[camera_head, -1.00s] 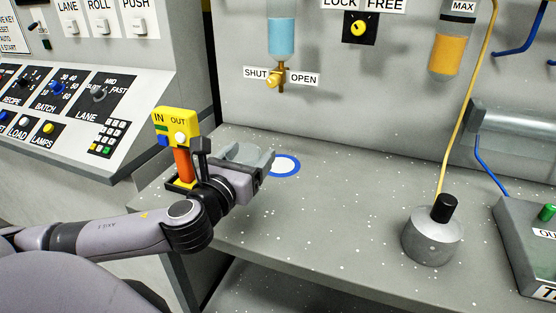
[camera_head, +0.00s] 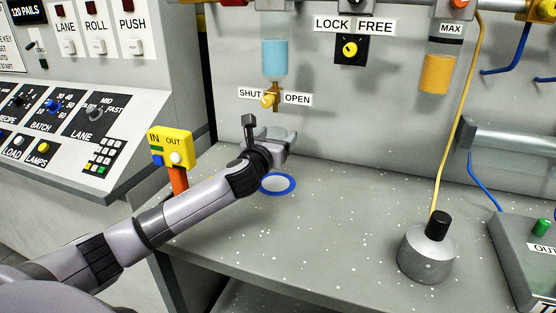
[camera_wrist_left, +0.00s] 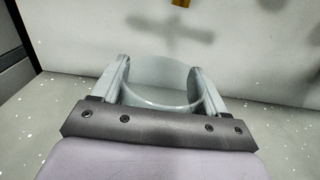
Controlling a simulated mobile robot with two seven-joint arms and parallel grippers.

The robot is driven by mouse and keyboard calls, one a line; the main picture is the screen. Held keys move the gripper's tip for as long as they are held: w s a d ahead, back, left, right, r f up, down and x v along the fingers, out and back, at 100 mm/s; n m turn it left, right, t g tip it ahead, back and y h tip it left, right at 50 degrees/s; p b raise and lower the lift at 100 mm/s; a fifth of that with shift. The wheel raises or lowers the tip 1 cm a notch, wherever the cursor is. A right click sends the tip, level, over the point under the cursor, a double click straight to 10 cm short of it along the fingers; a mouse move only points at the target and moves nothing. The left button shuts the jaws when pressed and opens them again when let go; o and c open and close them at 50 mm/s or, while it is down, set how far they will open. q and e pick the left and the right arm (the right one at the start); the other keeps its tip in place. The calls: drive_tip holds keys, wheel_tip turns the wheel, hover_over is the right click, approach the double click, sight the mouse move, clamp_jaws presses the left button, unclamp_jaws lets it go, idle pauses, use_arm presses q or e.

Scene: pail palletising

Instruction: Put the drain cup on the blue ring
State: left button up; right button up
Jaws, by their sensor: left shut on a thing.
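The drain cup (camera_wrist_left: 160,82) is a clear, pale cup between the two fingers of my left gripper in the left wrist view. My left gripper (camera_head: 278,139) is shut on it. In the head view the gripper is near the back wall, below the brass tap (camera_head: 270,99) and above the counter. The cup is mostly hidden there by the fingers and wrist. The blue ring (camera_head: 279,193) lies flat on the counter, just below the gripper in the picture, with a pale middle and nothing seen on it. My right gripper is not in view.
A metal weight-like pot (camera_head: 428,254) with a black knob stands on the right of the counter (camera_head: 340,225). The counter between ring and pot is clear.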

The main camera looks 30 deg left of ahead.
use_arm(q)
drive_tip(key=shift+w+f+b, duration=0.3)
drive_tip(key=shift+w+f, duration=0.2)
drive_tip(key=shift+f, duration=0.35)
wheel_tip(320, 180, down, 5)
drive_tip(key=shift+a+f+b, duration=0.1)
drive_tip(key=shift+b, duration=0.75)
drive_tip(key=shift+w, duration=0.15)
drive_tip(key=shift+f, duration=0.15)
drive_tip(key=o, duration=1.2)
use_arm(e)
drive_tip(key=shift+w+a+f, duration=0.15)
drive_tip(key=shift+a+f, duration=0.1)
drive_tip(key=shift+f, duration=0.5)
